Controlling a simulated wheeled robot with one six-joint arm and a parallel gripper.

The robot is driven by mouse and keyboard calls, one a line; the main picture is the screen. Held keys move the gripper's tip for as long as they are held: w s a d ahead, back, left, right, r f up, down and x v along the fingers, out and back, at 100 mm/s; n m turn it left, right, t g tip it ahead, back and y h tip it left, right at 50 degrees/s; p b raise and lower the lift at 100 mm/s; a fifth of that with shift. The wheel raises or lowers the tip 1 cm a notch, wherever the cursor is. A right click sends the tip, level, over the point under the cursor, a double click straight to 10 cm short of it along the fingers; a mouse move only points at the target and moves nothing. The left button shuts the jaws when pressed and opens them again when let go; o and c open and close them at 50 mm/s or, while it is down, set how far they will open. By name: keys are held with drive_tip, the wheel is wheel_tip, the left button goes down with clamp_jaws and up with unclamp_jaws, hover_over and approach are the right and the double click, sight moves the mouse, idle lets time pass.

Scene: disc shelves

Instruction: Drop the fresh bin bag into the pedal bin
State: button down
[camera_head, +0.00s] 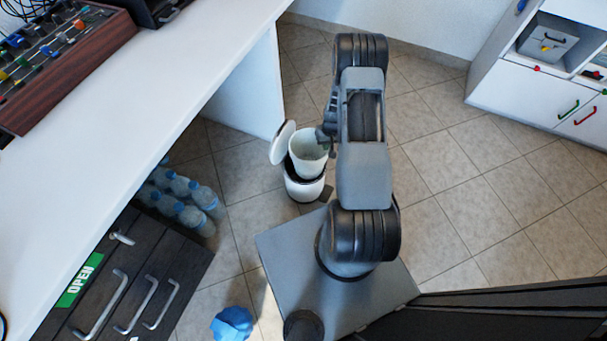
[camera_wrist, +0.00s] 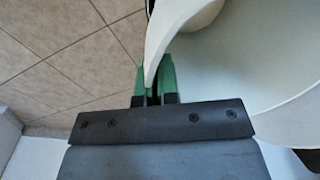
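The pedal bin (camera_head: 305,189) stands on the floor, white with a dark upper rim. Its white lid (camera_head: 282,143) is tipped up at the left. A white inner bucket (camera_head: 309,154) rises out of the bin's mouth; I cannot tell whether its bottom is still inside. My gripper (camera_head: 325,138) is at the bucket's right rim. In the wrist view its green fingers (camera_wrist: 155,85) close on the bucket's wall (camera_wrist: 225,75). A crumpled blue bundle (camera_head: 232,324), probably the bin bag, lies on the floor at the bottom.
A white counter (camera_head: 190,75) runs along the left, with dark drawers (camera_head: 130,275) and several water bottles (camera_head: 185,200) below it. A white cabinet (camera_head: 520,95) stands at the upper right. The tiled floor right of my arm is clear.

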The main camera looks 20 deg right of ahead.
drive_tip(key=c, duration=1.3)
unclamp_jaws()
drive_tip(key=r+p, duration=0.1)
drive_tip(key=r, duration=0.3)
drive_tip(key=r+p, duration=0.1)
drive_tip(key=r, duration=0.4)
drive_tip(key=d+r+p, duration=0.1)
drive_tip(key=r+p, duration=0.1)
drive_tip(key=r, duration=0.2)
drive_tip(key=shift+s+d+r, duration=0.1)
drive_tip(key=shift+s+r, duration=0.05)
drive_tip(key=shift+r, duration=0.2)
drive_tip(key=s+a+r+n+t+p, duration=0.1)
drive_tip(key=s+a+r+p, duration=0.4)
drive_tip(key=r, duration=1.2)
drive_tip(key=s+a+r+n+t+p, duration=0.1)
drive_tip(key=s+a+r+p, duration=0.3)
drive_tip(key=r+p, duration=0.7)
drive_tip(key=s+a+r+t+h+p, duration=0.1)
drive_tip(key=s+a+r+p, duration=0.4)
drive_tip(key=r, duration=1.9)
drive_tip(key=shift+s+a+r+n+p, duration=0.15)
drive_tip(key=shift+a+r+n+p, duration=0.05)
drive_tip(key=shift+a+p, duration=0.65)
drive_tip(key=shift+s+a+r+n+p, duration=0.15)
drive_tip(key=shift+a+r+n+p, duration=0.05)
drive_tip(key=shift+a+p, duration=0.65)
